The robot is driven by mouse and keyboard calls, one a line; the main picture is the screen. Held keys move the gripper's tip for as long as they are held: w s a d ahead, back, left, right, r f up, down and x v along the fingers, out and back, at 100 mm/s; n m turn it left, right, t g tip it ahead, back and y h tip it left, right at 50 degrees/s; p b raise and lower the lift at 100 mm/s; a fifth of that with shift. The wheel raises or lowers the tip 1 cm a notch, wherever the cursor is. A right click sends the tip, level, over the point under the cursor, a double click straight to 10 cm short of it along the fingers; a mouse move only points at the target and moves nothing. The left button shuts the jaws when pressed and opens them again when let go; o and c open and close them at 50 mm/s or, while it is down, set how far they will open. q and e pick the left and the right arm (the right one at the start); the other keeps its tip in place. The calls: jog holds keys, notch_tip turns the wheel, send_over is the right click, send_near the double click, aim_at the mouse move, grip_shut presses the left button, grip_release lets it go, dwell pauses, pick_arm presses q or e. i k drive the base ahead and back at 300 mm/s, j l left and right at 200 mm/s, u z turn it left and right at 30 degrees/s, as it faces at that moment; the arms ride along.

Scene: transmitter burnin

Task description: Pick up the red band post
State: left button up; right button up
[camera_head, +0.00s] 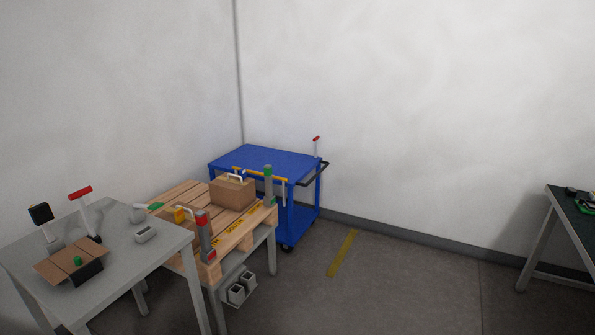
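The red band post (204,232) is a grey upright post with a red band near its top. A similar post with a green top (269,188) stands at the pallet's right corner. Neither of my grippers is in view.
A cardboard box (232,193) and a yellow item (179,215) are on the pallet. A grey table (112,258) with an open carton (60,265) stands left, a blue cart (265,160) behind. Open floor (400,285) lies right, before a dark-topped table (565,205).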

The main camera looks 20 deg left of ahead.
aim_at(201, 217)
jog(key=i+l+u, duration=0.15)
jog(key=i+u, duration=0.35)
jog(key=i+l+u, duration=1)
jog(key=i, duration=0.1)
